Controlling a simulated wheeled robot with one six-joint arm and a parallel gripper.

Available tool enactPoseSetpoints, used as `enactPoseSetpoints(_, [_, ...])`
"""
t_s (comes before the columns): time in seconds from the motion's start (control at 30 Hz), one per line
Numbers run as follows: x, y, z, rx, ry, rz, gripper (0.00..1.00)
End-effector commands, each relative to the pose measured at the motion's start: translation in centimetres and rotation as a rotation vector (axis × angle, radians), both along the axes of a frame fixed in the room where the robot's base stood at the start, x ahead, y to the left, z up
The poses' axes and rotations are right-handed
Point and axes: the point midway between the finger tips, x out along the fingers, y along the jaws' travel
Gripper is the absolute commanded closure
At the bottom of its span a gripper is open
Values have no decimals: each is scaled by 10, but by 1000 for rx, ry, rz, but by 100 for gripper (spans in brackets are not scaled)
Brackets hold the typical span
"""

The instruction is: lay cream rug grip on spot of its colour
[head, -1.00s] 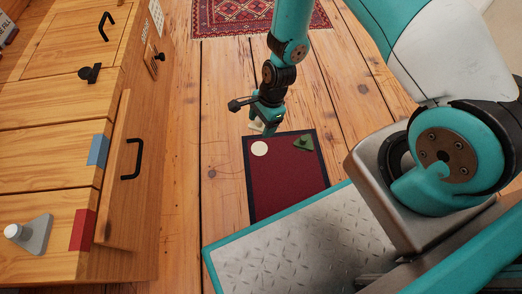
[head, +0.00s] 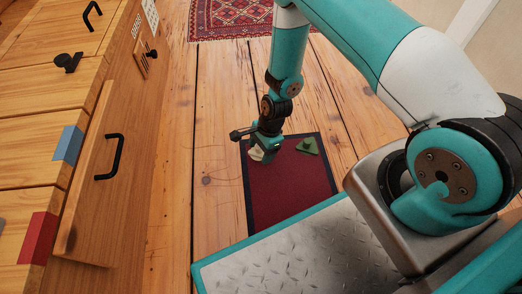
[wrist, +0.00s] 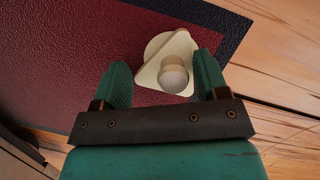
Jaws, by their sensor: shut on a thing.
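The cream rug grip (wrist: 184,50), a flat triangle with a round knob, is between the fingers of my gripper (wrist: 163,75) in the wrist view. My gripper is shut on it. The round cream spot (wrist: 154,43) lies on the dark red mat (wrist: 60,60), partly hidden beneath the grip, which overlaps it. I cannot tell whether the grip touches the mat. In the head view my gripper (head: 265,152) is over the upper left corner of the mat (head: 290,190); pale cream shows beside it, grip and spot not clearly separable.
A green triangular grip (head: 307,146) lies at the mat's upper right. A patterned rug (head: 230,20) lies beyond bare plank floor.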

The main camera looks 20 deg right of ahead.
Motion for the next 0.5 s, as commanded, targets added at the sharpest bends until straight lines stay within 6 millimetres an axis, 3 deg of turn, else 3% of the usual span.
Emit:
enactPoseSetpoints(0.2, [0, 0, -4, 0, 1, 0, 56])
enactPoseSetpoints(0.23, [0, 0, -3, 0, 0, 0, 26])
enactPoseSetpoints(0.3, [0, 0, -3, 0, 0, 0, 10])
enactPoseSetpoints(0.5, [0, 0, -3, 0, 0, 0, 7])
